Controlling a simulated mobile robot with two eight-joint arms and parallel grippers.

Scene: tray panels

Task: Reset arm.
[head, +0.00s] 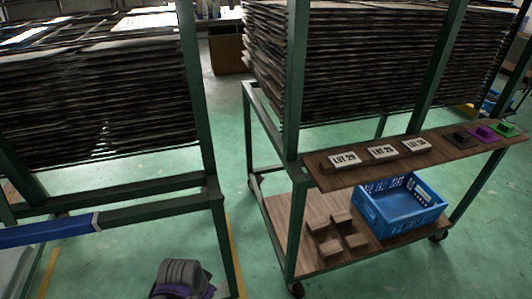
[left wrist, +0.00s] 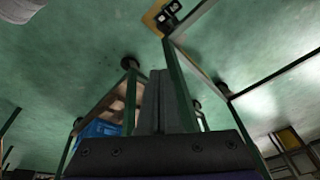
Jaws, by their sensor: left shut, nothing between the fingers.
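My left gripper (left wrist: 158,78) shows in the left wrist view, its two grey fingers shut together with nothing between them. It points out over the green floor and the legs of a cart, and touches nothing that I can see. In the head view a grey and purple part of my own arm (head: 181,276) shows at the bottom edge, left of the cart. The left fingers cannot be made out in the head view. My right gripper is in neither view.
A green-framed cart holds stacked panels (head: 350,60). Its upper shelf (head: 330,181) carries LOT signs and small coloured blocks; its lower shelf (head: 290,215) carries brown blocks and a blue crate (head: 400,205). Another rack (head: 100,110) stands left. Green floor (head: 228,130) lies between them.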

